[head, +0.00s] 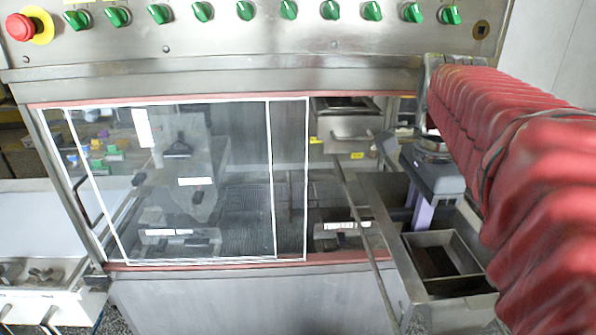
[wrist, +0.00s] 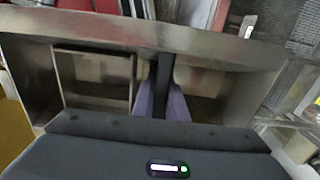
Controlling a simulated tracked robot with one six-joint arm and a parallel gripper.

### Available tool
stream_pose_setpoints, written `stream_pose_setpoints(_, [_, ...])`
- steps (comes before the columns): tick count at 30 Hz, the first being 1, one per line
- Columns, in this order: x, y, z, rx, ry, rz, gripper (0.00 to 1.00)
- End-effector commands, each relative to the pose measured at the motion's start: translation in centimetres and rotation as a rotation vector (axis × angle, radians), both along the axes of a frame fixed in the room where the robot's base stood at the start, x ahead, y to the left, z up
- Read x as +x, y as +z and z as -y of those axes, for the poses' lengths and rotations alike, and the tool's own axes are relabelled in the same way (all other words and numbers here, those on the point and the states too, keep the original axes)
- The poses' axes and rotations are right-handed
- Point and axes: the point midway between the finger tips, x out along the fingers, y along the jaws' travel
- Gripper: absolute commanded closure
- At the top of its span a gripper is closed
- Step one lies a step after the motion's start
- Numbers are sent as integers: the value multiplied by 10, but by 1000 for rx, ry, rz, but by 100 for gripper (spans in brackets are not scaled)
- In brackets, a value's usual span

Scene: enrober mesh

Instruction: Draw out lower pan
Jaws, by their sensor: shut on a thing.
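The lower pan, a long steel trough, shows at the right in the head view (head: 389,225), running from the machine's right opening toward the front. An open rectangular box section shows at its near end. In the wrist view its steel wall (wrist: 210,45) crosses the top, with a framed section at left. My gripper (head: 416,208) points down over the trough. Its purple fingers (wrist: 162,105) are closed about a narrow dark upright piece, seemingly part of the pan; the exact contact is hidden.
Clear sliding doors (head: 190,180) cover the left of the machine front; the right side is open. A steel box (head: 350,126) sits higher in that opening. A thin rod (head: 365,235) slants down beside the trough. Knobs and a red stop button (head: 20,27) line the panel above.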

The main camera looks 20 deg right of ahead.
Motion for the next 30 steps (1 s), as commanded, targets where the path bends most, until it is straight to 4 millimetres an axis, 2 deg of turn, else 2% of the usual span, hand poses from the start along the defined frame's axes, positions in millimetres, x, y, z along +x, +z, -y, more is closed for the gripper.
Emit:
stream_pose_setpoints(16, [0, 20, 0, -2, 0, 2, 100])
stream_pose_setpoints(30, [0, 22, 0, -2, 0, 3, 100])
